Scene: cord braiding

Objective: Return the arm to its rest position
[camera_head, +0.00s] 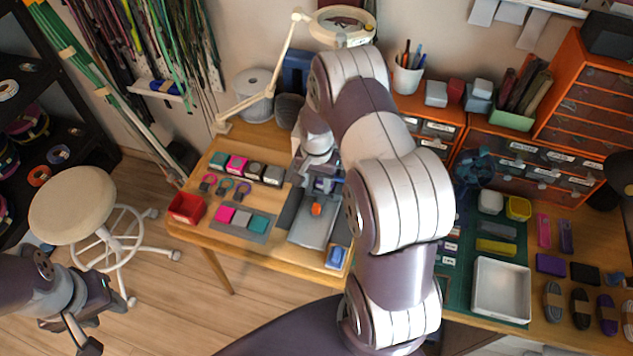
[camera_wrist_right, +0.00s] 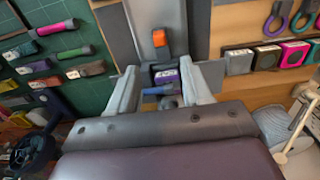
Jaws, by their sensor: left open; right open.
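My right arm (camera_head: 400,200) rises through the middle of the head view and bends down over the wooden table. Its gripper (camera_head: 318,185) is over the grey braiding fixture (camera_head: 313,228), partly hidden by the arm. In the right wrist view the right gripper (camera_wrist_right: 162,82) has its two fingers apart. A small purple labelled block (camera_wrist_right: 166,76) and a blue piece (camera_wrist_right: 160,90) show between them; I cannot tell whether the fingers touch anything. An orange clip (camera_wrist_right: 159,38) sits on the grey board beyond. My left gripper (camera_head: 98,325) is open and empty at the lower left, over the floor.
A magnifier lamp (camera_head: 340,26) stands behind the arm. A red bin (camera_head: 187,208) and several coloured blocks are on the table's left. A white tray (camera_head: 501,290) and cord bundles lie at the right. A stool (camera_head: 73,200) stands near my left gripper.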

